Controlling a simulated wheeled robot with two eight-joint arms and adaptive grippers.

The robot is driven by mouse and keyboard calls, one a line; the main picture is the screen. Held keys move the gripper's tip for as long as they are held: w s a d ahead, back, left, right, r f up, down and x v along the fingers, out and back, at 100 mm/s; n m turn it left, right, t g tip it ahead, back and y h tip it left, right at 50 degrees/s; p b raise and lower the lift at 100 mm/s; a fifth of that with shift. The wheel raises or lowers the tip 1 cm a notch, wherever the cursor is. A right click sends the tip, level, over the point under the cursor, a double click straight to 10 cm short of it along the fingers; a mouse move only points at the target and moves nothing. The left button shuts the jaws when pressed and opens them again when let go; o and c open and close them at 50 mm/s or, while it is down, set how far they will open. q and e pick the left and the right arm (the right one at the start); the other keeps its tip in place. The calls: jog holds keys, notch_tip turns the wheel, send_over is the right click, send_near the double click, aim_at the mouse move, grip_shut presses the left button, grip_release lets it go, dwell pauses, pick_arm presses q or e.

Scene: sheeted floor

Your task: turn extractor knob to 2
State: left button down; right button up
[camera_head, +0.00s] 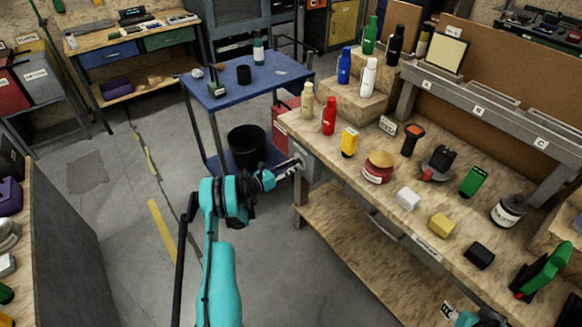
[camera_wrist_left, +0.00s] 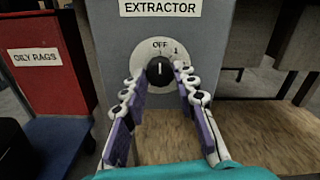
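The extractor knob (camera_wrist_left: 160,71) is black and round, on a pale dial plate (camera_wrist_left: 148,52) fixed to a grey box (camera_wrist_left: 115,50) labelled EXTRACTOR. Its white pointer line stands about upright, towards OFF. A 1 shows to its upper right; I cannot make out a 2. My left gripper (camera_wrist_left: 159,79) is open, one finger on each side of the knob; I cannot tell whether they touch it. In the head view, my left gripper (camera_head: 289,167) is at the workbench's near left corner, hiding the knob. Part of my right gripper (camera_head: 449,310) shows at the bottom edge, its opening unclear.
The workbench (camera_head: 330,163) carries several bottles and small objects to the right. A red OILY RAGS bin (camera_wrist_left: 40,60) stands left of the box. A blue cart (camera_head: 220,93) and a black bucket (camera_head: 246,145) are behind. The floor left of my arm is free.

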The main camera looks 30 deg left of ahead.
pick_arm(q)
jog(key=shift+m, duration=7.8)
jog(key=c, duration=1.2)
grip_release()
